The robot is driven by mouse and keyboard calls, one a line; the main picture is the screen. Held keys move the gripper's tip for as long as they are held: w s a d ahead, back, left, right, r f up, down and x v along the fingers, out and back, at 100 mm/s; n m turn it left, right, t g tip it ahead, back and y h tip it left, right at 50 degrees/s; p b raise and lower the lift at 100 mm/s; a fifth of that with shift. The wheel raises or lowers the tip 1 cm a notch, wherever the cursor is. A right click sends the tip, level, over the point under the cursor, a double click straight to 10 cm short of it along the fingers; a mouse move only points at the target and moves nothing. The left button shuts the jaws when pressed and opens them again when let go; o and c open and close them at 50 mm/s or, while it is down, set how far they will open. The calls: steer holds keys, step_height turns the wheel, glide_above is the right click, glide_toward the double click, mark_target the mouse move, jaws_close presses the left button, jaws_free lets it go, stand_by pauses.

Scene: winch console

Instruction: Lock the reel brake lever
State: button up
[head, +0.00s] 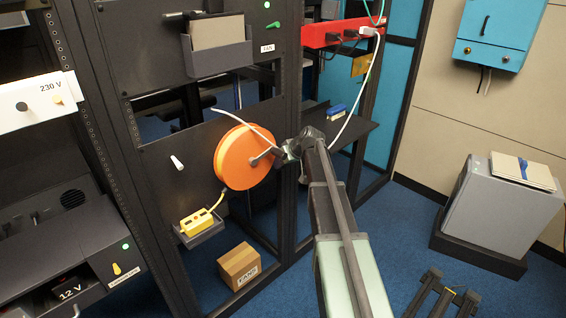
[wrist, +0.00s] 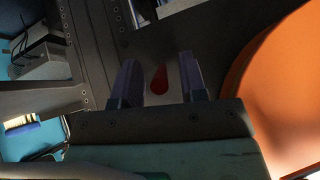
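The orange reel (head: 248,157) is on the dark rack panel, with a small grey arm (head: 262,157) at its hub. A short white lever (head: 177,162) sticks out of the panel to the left of the reel. In the wrist view a red lever-like piece (wrist: 159,79) shows in the gap between the fingers; I cannot tell whether it is the brake lever or how far beyond the fingertips it is. My gripper (wrist: 160,82) is open, with nothing visibly clamped. It is just right of the reel in the head view (head: 281,153), where its fingers are hard to make out.
A white cable (head: 369,75) hangs by my arm from the red socket strip (head: 340,32). A dark shelf (head: 352,131) is behind my gripper. A yellow box (head: 196,220) sits in a holder below the reel, and a cardboard box (head: 239,267) is on the floor.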

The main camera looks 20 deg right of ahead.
steer(key=p+v, duration=0.8)
steer(key=v, duration=0.2)
steer(key=shift+s+r, duration=0.25)
steer(key=shift+r, duration=0.05)
